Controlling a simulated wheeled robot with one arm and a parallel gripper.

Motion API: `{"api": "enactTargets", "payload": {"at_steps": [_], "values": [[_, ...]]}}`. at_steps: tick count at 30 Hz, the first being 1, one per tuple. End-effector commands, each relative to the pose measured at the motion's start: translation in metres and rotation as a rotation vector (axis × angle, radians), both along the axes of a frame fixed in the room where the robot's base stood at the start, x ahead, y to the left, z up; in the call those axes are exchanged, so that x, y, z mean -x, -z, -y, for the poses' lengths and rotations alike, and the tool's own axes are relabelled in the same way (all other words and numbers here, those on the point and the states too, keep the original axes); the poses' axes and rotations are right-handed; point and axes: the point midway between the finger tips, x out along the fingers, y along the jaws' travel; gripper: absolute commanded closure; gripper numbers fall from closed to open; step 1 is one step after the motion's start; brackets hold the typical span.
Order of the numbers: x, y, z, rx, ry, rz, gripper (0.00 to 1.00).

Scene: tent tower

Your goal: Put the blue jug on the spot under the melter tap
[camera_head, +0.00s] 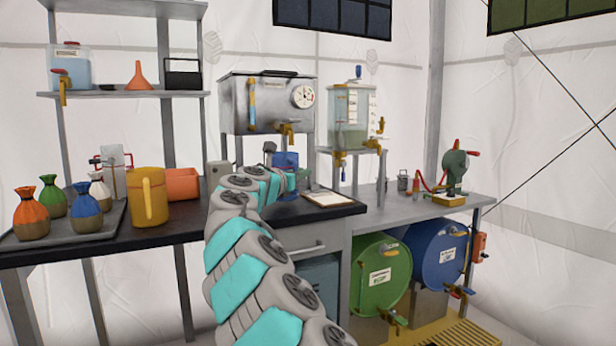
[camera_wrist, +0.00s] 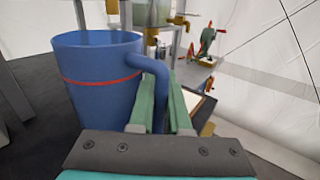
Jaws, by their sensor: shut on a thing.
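The blue jug (camera_wrist: 98,85) has a red line around it and stands upright at the left of the wrist view, its handle on the right side. My gripper (camera_wrist: 161,85) is shut on that handle. In the head view the jug (camera_head: 286,160) shows small behind my arm, below the melter tap (camera_head: 287,130). The melter is a grey metal box (camera_head: 240,100) with a round gauge, on a stand at the back of the dark bench. The jug's base is hidden by my gripper, so I cannot tell whether it touches the bench. The spot itself is hidden.
A yellow jug (camera_head: 148,198), an orange bin (camera_head: 182,184) and a tray (camera_head: 70,236) with several tied sacks are on the left bench. A clipboard (camera_head: 328,198) lies right of my arm. A clear tank (camera_head: 352,115) with taps stands on a stand further right.

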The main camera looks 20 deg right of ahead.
Motion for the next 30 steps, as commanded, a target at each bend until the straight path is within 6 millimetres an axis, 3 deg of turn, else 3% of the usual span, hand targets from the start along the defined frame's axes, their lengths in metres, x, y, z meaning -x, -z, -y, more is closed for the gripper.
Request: {"api": "enactTargets", "payload": {"at_steps": [17,21,30], "values": [[-0.026,0.001,0.034,-0.003,0.000,0.001,1.00],[-0.024,0.013,0.032,0.001,0.001,0.000,1.00],[-0.025,0.015,0.032,0.000,0.000,0.000,1.00]]}}
